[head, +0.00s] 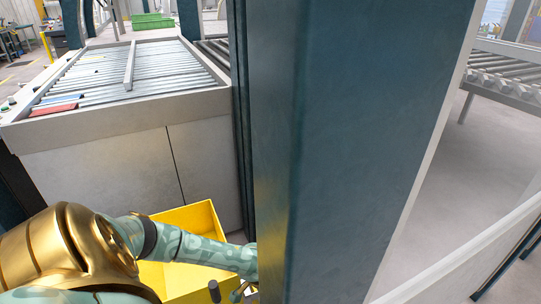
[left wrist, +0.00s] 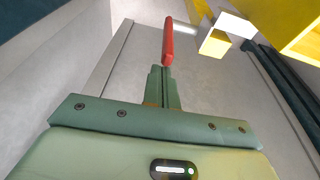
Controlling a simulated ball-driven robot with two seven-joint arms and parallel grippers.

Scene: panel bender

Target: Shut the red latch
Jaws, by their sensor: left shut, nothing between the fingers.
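The red latch (left wrist: 168,42) shows in the left wrist view as a narrow red bar over a grey panel. Its lower end lies just beyond the tips of my left gripper (left wrist: 165,72). The fingers are shut with nothing between them, and I cannot tell whether the tips touch the latch. In the head view my left arm reaches in from the lower left, and its far end passes by the dark post's lower edge. I cannot make out the latch in the head view. My right gripper is in neither view.
A large dark blue post (head: 340,140) blocks the middle of the head view. A yellow bin (head: 200,218) stands beside my left arm, below a grey roller table (head: 110,118). A yellow-and-white block (left wrist: 215,42) sits right of the latch. Open floor lies right of the post.

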